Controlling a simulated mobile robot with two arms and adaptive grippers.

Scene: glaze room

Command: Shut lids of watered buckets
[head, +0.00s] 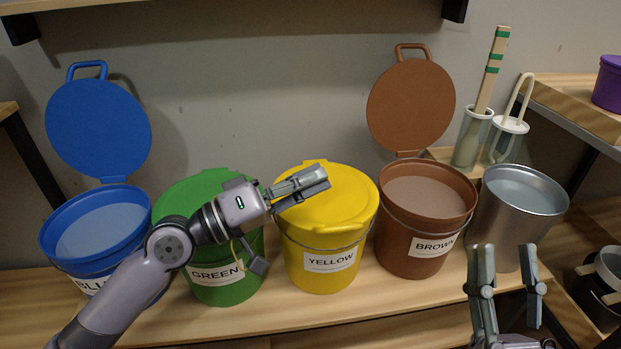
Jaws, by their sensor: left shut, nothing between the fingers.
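The blue bucket (97,228) stands at the left with its lid (98,128) raised upright; pale liquid shows inside. The green bucket (225,287) has its lid (190,192) down, partly hidden by my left arm. The yellow bucket (322,270) has its lid (335,200) down. The brown bucket (405,250) has its lid (411,105) raised upright; greyish-brown liquid shows inside. My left gripper (322,180) is shut and empty, over the yellow lid; I cannot tell whether it touches it. My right gripper (505,265) is open and empty, fingers up, in front of the metal bucket.
A metal bucket (518,225) of clear liquid stands right of the brown bucket. Behind it are a cup with a green-banded stick (492,70) and a white-handled holder (508,130). A purple tub (608,85) sits on the right shelf. The wooden bench (300,318) is bare along its front.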

